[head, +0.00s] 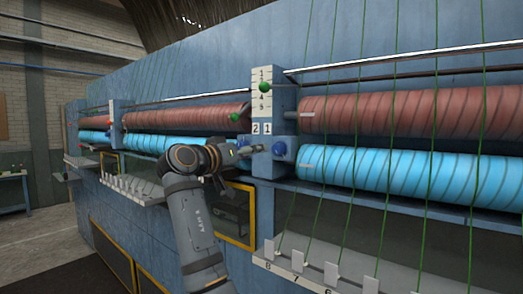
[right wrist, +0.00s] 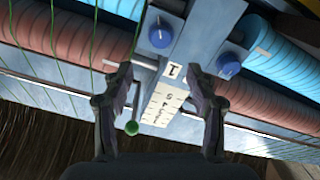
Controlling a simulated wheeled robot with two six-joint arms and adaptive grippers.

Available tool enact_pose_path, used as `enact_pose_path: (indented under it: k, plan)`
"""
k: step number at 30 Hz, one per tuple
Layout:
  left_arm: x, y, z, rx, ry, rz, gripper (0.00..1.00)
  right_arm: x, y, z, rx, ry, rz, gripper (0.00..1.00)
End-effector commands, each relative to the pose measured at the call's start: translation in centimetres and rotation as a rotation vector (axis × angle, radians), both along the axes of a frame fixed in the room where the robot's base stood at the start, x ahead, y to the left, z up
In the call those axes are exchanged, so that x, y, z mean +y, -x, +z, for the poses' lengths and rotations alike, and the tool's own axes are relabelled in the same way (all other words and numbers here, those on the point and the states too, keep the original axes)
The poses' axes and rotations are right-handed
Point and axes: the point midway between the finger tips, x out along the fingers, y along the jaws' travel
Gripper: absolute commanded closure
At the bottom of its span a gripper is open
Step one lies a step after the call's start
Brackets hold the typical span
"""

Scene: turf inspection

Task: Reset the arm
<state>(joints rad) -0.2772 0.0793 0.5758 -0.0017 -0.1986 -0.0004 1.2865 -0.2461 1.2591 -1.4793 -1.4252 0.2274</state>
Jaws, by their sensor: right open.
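My right arm comes up from the bottom middle of the head view, and its gripper (head: 248,149) is in front of the blue control post (head: 286,105). In the right wrist view the gripper (right wrist: 161,80) is open, with its two fingers apart and nothing held between them. Behind the fingers are the post's white number scale (right wrist: 163,105) and a green ball knob (right wrist: 131,128), close to the left finger. A green ball (head: 265,87) also shows on the scale in the head view. Two blue knobs (right wrist: 160,35) (right wrist: 228,65) lie beyond the fingertips. My left gripper is not in view.
Red rollers (head: 410,110) and light blue rollers (head: 420,176) run along the blue machine on both sides of the post. Green threads run across them. A numbered ledge (head: 330,280) sticks out at lower right. Open floor (head: 40,245) lies at left.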

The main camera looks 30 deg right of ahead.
Motion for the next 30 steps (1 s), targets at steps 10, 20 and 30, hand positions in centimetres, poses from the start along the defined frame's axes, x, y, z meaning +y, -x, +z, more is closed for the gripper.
enact_pose_path:
  k: [10, 20, 30]
  plan:
    - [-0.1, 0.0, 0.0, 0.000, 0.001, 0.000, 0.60, 0.7, 0.3, 0.0, 0.000, 0.000, 0.000, 0.42]
    - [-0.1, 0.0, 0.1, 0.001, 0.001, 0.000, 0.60, 0.7, -0.9, -1.8, 0.033, 0.006, 0.020, 0.42]
    - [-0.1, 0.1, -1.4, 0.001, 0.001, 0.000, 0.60, 1.9, -11.3, -26.9, 0.412, 0.010, 0.322, 0.42]
